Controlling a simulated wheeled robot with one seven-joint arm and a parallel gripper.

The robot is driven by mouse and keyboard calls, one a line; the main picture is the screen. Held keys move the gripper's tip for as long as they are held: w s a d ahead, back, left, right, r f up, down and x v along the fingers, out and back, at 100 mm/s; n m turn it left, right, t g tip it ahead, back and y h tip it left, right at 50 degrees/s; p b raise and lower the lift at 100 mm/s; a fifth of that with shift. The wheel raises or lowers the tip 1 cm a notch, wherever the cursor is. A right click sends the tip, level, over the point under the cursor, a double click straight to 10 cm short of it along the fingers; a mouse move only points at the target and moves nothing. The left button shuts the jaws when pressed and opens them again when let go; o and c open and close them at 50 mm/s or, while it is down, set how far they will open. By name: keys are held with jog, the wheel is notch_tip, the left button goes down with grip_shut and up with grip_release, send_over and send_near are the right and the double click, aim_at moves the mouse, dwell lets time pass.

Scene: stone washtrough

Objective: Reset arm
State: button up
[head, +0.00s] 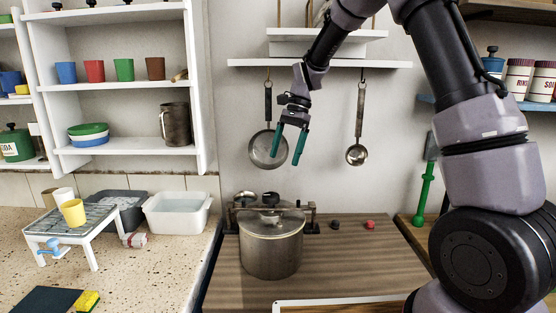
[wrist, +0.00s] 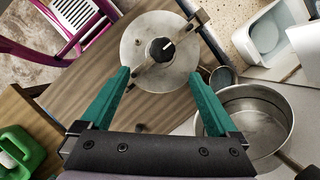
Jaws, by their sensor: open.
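My gripper (head: 290,143) hangs from my raised arm in the head view, fingers pointing down, in front of the wall and above a lidded metal pot (head: 271,245). Its green fingers are apart with nothing between them. In the wrist view my gripper (wrist: 160,100) is open, and the pot's round lid (wrist: 136,60) with a dark knob shows beyond the fingertips. The gripper is apart from the pot.
A pan (head: 268,150) hangs on the wall close behind my gripper, and a ladle (head: 357,154) hangs to its right. A white shelf (head: 330,64) is above. At left are a wall rack (head: 120,98), a white basin (head: 178,214) and a small rack table (head: 72,222) with cups.

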jog(key=s+d+r+n+t, duration=0.15)
jog(key=s+d+r, duration=0.25)
jog(key=d+r, duration=0.4)
jog(key=s+d+r+n+t, duration=0.1)
jog(key=s+d+r+t, duration=0.1)
jog(key=s, duration=0.4)
jog(key=s+d+r+n+t+h, duration=0.1)
jog(key=s+d+r+t, duration=0.2)
jog(key=s+d, duration=0.3)
jog(key=s+d+r+n+t, duration=0.1)
jog(key=s+d+r+t, duration=0.2)
jog(key=s, duration=0.3)
jog(key=shift+s+d+r, duration=0.3)
jog(key=shift+s+d, duration=0.1)
jog(key=shift+d, duration=0.4)
